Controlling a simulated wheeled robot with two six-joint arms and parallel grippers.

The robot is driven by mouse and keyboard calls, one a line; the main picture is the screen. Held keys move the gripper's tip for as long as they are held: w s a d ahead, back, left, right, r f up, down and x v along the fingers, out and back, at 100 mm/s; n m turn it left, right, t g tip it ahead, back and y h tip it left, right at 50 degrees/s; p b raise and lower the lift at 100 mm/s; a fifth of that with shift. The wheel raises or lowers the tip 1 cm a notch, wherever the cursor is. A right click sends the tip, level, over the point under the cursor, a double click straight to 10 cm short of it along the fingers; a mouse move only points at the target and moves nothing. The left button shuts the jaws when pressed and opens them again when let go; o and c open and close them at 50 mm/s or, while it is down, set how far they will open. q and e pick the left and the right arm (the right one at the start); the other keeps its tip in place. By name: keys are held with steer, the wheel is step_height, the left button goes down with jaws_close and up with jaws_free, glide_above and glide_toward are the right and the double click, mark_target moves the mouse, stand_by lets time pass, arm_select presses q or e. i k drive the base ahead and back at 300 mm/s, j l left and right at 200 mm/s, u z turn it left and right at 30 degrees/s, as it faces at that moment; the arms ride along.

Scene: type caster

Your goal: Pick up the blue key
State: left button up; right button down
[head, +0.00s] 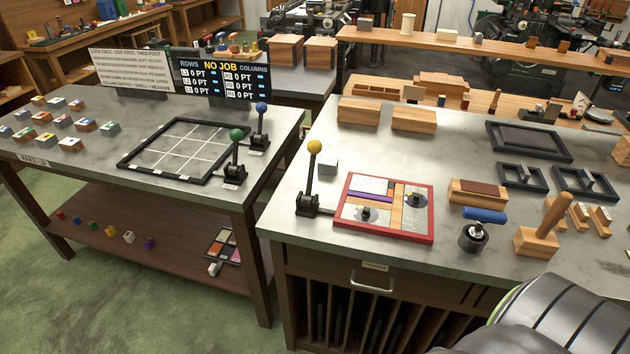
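On the lower shelf of the left table stands a row of several small coloured pieces. A small blue piece (76,220) is in this row, between a red piece (60,216) and a green piece (93,225). It may be the blue key, but it is too small to tell its shape. Neither of my grippers is in view. A grey and black part of my own body shows at the bottom right.
The left table holds colour-topped blocks, a black grid frame (128,166) and levers with green (236,134) and blue (261,107) knobs. The right table holds a yellow-knobbed lever (314,147), a red-framed tray (431,210) and a blue-handled roller (484,215).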

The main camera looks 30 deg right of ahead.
mark_target(475, 234)
steer(key=z, duration=2.15)
steer(key=j+u, duration=0.15)
steer(key=j, duration=0.2)
